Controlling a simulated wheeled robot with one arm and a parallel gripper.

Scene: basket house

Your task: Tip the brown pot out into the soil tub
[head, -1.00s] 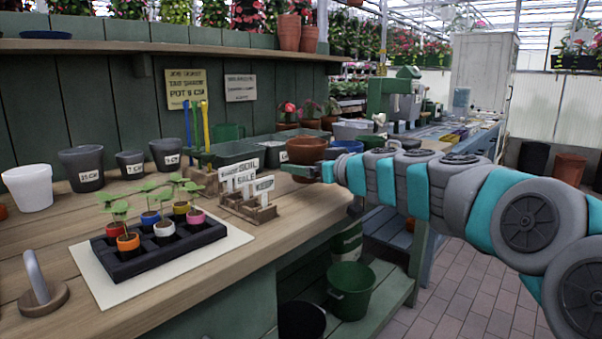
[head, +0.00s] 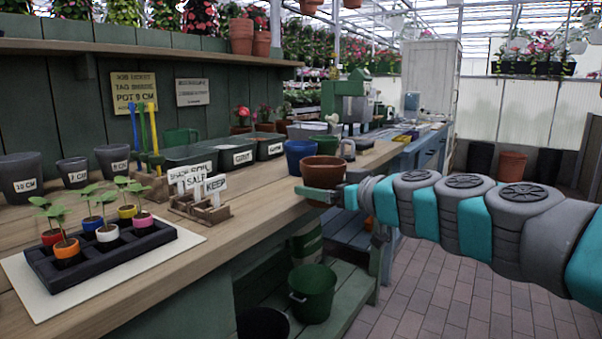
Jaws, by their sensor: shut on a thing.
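The brown pot (head: 325,170) is upright in my gripper (head: 322,193), at the bench's front edge in the head view. One greenish finger shows along the pot's near side; the far finger is hidden. I cannot see what is in the pot. Several dark tubs stand in a row at the back of the bench, left of the pot and apart from it. The leftmost tub (head: 184,153) has its label partly hidden by white tags, so I cannot tell for sure that it is the soil tub. Another tub (head: 232,149) has a label that seems to read grit.
A blue pot (head: 299,151) stands just left of and behind the brown pot. White tags in a wooden rack (head: 199,205) stand before the tubs. A seedling tray (head: 112,262) lies front left. A green bucket (head: 313,295) sits on the lower shelf.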

